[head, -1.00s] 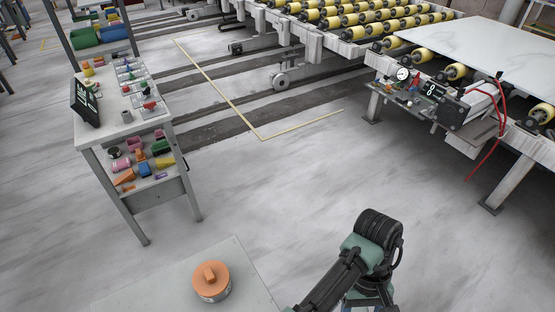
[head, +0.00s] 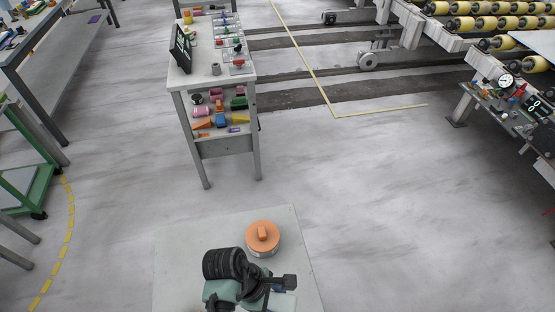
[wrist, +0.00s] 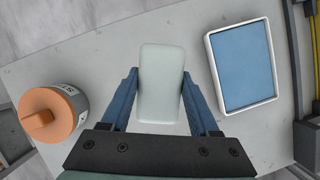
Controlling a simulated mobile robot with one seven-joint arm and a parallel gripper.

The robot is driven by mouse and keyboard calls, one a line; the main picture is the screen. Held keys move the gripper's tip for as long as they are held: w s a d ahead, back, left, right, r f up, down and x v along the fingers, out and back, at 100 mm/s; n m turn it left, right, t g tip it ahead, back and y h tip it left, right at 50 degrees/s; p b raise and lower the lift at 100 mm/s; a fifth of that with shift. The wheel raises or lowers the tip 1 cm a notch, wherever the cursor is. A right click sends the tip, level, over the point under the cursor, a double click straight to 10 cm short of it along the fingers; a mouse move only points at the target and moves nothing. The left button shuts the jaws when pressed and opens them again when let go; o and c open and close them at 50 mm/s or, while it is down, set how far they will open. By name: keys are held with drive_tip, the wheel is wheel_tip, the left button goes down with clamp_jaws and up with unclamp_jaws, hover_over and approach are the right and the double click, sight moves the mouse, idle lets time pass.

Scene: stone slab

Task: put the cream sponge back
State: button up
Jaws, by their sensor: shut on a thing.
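The cream sponge (wrist: 162,85) is a pale, rounded block in the wrist view. My gripper (wrist: 160,76) is shut on it, with a blue finger against each long side. A shallow tray (wrist: 243,66) with a white rim and blue inside lies right of the sponge, apart from it, and looks empty. In the head view my gripper (head: 277,286) is over the grey table (head: 185,240), low in the picture. The sponge and the tray are not clearly visible there, with my arm in front. I cannot tell how high the sponge is held.
A round tin with an orange lid (head: 262,238) stands on the table; it is at the left in the wrist view (wrist: 50,117). Beyond the table is a shelf stand (head: 215,145) with small coloured items. A roller conveyor (head: 480,40) is far right. Open floor lies between.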

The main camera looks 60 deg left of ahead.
sight(277, 310)
drive_tip(key=shift+f, duration=3.3)
drive_tip(key=shift+f, duration=0.1)
drive_tip(key=o, duration=1.2)
